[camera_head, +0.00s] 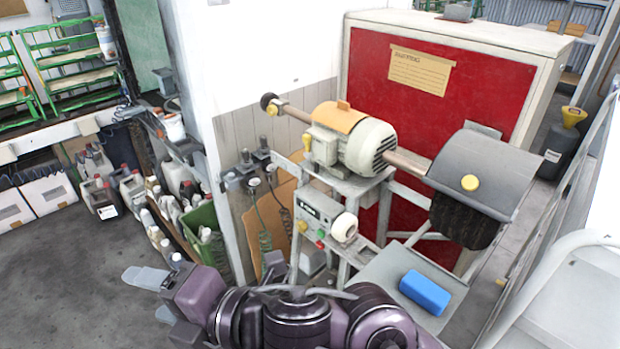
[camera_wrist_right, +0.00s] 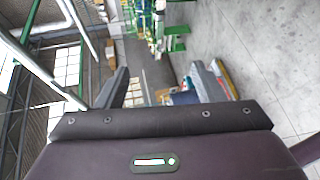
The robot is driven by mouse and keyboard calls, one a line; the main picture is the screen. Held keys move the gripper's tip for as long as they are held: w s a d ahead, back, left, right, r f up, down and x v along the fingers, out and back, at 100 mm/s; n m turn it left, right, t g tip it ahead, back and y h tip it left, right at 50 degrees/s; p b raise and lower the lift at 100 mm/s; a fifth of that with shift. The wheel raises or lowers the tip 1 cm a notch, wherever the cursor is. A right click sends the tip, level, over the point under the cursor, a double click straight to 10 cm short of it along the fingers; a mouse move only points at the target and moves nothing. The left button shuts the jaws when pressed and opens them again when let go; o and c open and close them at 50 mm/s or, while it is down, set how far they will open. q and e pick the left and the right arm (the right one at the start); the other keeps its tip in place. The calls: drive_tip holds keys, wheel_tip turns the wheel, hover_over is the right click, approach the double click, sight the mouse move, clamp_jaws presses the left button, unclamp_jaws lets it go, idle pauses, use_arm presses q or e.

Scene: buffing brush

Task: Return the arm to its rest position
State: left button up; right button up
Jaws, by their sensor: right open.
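My right arm (camera_head: 300,318) reaches across the bottom of the head view, with its purple gripper (camera_head: 143,294) pointing left. The two grey fingers are spread apart with nothing between them. In the right wrist view the gripper (camera_wrist_right: 160,88) also shows its fingers apart and empty. The gripper is to the left of the buffing machine (camera_head: 365,145), over the grey floor. My left gripper is not in view.
A blue block (camera_head: 425,292) lies on the grey shelf (camera_head: 385,272) below the dark brush (camera_head: 465,220). A control box (camera_head: 322,215) is just behind my arm. Bottles and a green crate (camera_head: 205,235) stand behind the gripper. Open floor (camera_head: 60,290) lies left.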

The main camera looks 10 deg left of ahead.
drive_tip(key=w+d+m+t+h, duration=0.1)
drive_tip(key=w+d+m+t, duration=0.5)
drive_tip(key=w+m, duration=0.3)
drive_tip(key=w+d+f+m+t+h, duration=0.1)
drive_tip(key=w+d+f+m+h, duration=0.25)
drive_tip(key=d+m, duration=0.35)
drive_tip(key=w+d+f+m+t+h, duration=0.1)
drive_tip(key=w+d+f+m+h, duration=0.3)
drive_tip(key=d, duration=0.4)
drive_tip(key=s+d+f+m+g+h, duration=0.3)
drive_tip(key=s+d+f+m, duration=0.5)
drive_tip(key=d, duration=0.4)
drive_tip(key=s+d+f+m+g+h, duration=0.35)
drive_tip(key=s+d+f+m, duration=0.2)
drive_tip(key=d+f, duration=0.45)
wheel_tip(320, 180, down, 34)
drive_tip(key=s+b, duration=0.2)
drive_tip(key=b, duration=0.3)
drive_tip(key=s+d+f+g+b, duration=0.1)
drive_tip(key=s+d+f+b, duration=0.1)
drive_tip(key=s+f, duration=0.7)
drive_tip(key=s+d+f+n+g+b, duration=0.1)
drive_tip(key=s+d+f+b, duration=0.1)
drive_tip(key=s+f, duration=0.8)
wheel_tip(320, 180, down, 3)
drive_tip(key=shift+s+d+r, duration=0.1)
drive_tip(key=shift+s+d, duration=0.1)
drive_tip(key=shift+s, duration=0.1)
